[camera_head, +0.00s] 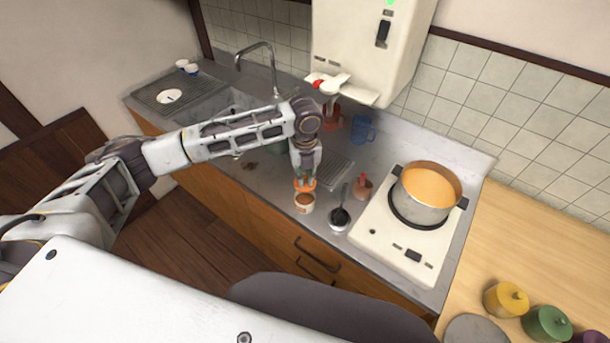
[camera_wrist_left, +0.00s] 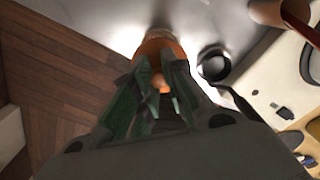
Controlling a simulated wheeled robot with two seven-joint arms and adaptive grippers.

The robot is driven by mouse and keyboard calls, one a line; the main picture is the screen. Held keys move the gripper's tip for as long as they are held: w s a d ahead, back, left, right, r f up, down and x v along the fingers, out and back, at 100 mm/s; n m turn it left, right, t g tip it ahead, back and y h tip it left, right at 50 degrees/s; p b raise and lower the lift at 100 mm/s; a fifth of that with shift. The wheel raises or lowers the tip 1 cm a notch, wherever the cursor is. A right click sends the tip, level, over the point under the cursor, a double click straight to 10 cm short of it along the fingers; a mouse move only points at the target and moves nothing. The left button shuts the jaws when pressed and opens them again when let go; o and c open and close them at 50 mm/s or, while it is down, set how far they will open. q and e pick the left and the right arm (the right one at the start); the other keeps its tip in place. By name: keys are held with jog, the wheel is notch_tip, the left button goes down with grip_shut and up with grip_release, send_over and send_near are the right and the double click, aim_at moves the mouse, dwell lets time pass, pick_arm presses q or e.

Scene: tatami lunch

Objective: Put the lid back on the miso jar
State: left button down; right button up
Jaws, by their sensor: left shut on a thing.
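The miso jar (camera_head: 304,204) is a small light pot with brown contents showing at its open top. It stands near the counter's front edge in the head view. My left gripper (camera_head: 305,178) points down just behind and above it, shut on an orange lid (camera_head: 304,187). The lid appears above the jar's back rim; whether they touch I cannot tell. In the left wrist view the orange lid (camera_wrist_left: 158,48) lies between and beyond the green-sided fingers (camera_wrist_left: 159,88), its knob gripped. The jar is not clearly visible there. My right gripper is not in view.
Right of the jar stand a small bowl with a black ladle (camera_head: 339,217) and a reddish container (camera_head: 362,187). A pot of orange soup (camera_head: 428,188) sits on the white stove (camera_head: 381,244). Red (camera_head: 333,118) and blue mugs (camera_head: 363,129) stand behind, below the white heater (camera_head: 365,45).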

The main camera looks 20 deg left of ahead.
pick_arm(q)
jog(key=shift+f+b, duration=2.05)
jog(key=shift+b, duration=0.2)
jog(key=shift+f, duration=1)
jog(key=shift+r+p, duration=0.1)
jog(key=shift+p, duration=1.1)
jog(key=shift+f+p, duration=0.2)
jog(key=shift+p, duration=0.75)
dwell(2.5)
